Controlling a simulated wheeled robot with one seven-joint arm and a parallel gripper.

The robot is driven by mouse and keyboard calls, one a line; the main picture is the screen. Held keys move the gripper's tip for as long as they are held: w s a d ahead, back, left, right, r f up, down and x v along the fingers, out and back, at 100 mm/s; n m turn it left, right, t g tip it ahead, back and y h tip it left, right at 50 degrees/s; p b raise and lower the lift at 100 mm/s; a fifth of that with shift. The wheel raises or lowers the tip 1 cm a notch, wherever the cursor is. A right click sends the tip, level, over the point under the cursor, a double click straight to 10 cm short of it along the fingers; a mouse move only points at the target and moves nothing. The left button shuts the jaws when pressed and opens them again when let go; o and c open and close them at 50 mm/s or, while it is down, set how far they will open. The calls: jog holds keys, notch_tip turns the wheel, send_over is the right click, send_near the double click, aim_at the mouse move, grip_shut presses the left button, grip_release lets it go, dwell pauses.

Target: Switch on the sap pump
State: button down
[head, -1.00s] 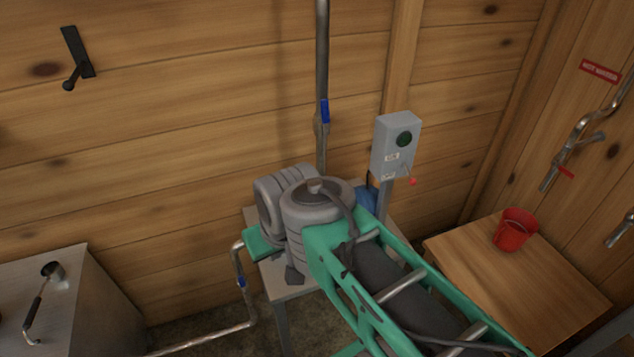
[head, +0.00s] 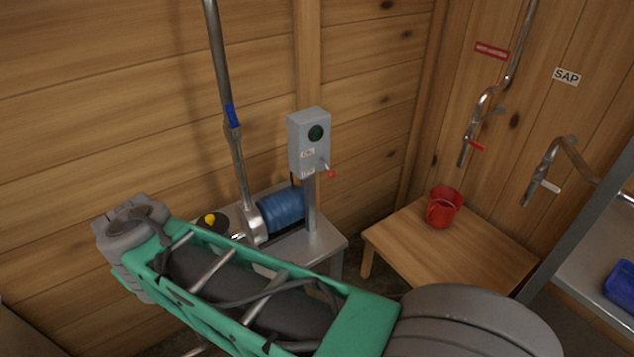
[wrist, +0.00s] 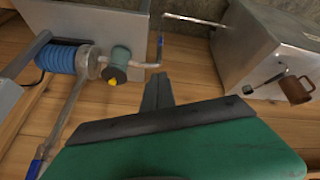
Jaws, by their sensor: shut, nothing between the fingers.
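A grey switch box (head: 309,145) stands on a post in the head view, with a dark green round lamp or button (head: 316,133) and two small labels. A lever with a red tip (head: 329,170) sticks out low on its front, near the lower label. Below is the sap pump's blue ribbed motor (head: 282,209), also seen in the wrist view (wrist: 62,58). My gripper (wrist: 158,80) is shut and empty in the wrist view, pointing toward the floor area right of the pump. It is apart from the box. In the head view its fingers are hidden.
A red cup (head: 443,207) stands on a wooden table (head: 400,240). Wall taps and a shelf are at right. A metal cabinet (wrist: 240,45) shows in the wrist view.

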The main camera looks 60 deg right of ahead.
jog(key=w+d+f+h+b, duration=0.3)
jog(key=d+f, duration=0.3)
jog(key=d, duration=0.4)
jog(key=n+g+h+b, duration=0.2)
jog(key=g+h+b, duration=0.65)
jog(key=h, duration=0.35)
send_near(327, 167)
jog(key=a+f, duration=0.1)
jog(key=a, duration=0.2)
jog(key=shift+w+a+f+t, duration=0.15)
jog(key=shift+w+f+t, duration=0.05)
jog(key=shift+w+t, duration=0.15)
jog(key=s+d, duration=0.1)
jog(key=d, duration=0.8)
jog(key=shift+s+d+f, duration=0.25)
jog(key=shift+d+f, duration=0.15)
